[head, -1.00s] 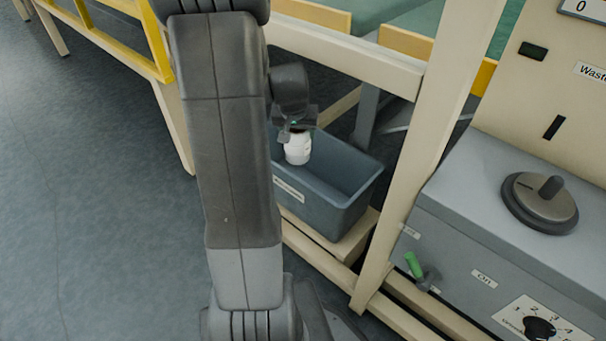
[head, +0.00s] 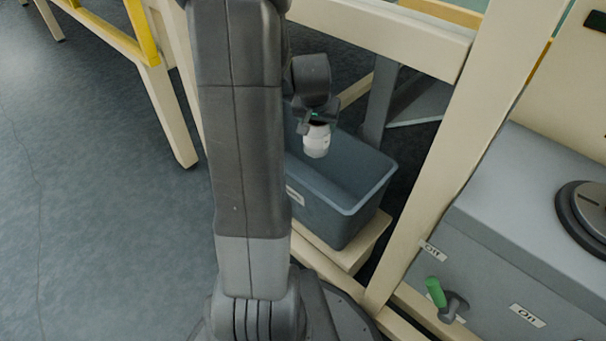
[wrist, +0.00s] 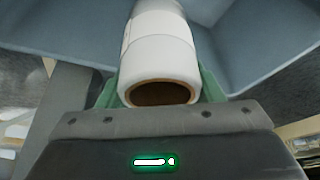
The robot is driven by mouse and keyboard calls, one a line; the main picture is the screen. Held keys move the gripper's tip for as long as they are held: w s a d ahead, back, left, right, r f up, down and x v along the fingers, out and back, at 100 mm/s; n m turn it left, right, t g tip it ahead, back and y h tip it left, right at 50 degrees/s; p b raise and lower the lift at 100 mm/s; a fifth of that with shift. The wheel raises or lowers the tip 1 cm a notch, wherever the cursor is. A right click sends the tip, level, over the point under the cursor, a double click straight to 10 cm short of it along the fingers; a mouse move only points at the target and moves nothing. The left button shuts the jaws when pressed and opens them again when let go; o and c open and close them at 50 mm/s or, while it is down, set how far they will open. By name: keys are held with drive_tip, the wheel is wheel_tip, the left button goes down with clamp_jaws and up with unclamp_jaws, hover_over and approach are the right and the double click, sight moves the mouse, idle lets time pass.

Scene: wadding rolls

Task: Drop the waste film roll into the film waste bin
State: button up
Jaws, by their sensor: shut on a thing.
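The waste film roll (head: 317,142) is a small white cylinder with a brown hollow core that shows in the wrist view (wrist: 160,60). My gripper (head: 315,122) is shut on the roll, which hangs tilted below it. The film waste bin (head: 343,203) is a blue-grey open box with a white label on its front. In the head view the roll appears over the bin's opening, towards its left end. The bin's walls (wrist: 70,30) show behind the roll in the wrist view. My arm hides the bin's left end.
The bin stands on a low beige shelf (head: 358,248) inside a beige frame. A frame post (head: 455,170) rises to the right of the bin. A grey machine cabinet (head: 500,240) with a green-handled valve (head: 436,292) stands further right. The floor at left is clear.

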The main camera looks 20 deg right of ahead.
drive_tip(key=shift+f+b, duration=0.8)
drive_tip(key=shift+f, duration=0.7)
drive_tip(key=o, duration=1.2)
drive_tip(key=p+v, duration=0.4)
drive_tip(key=v, duration=0.8)
drive_tip(key=shift+a, duration=0.1)
drive_tip(key=shift+f, duration=0.1)
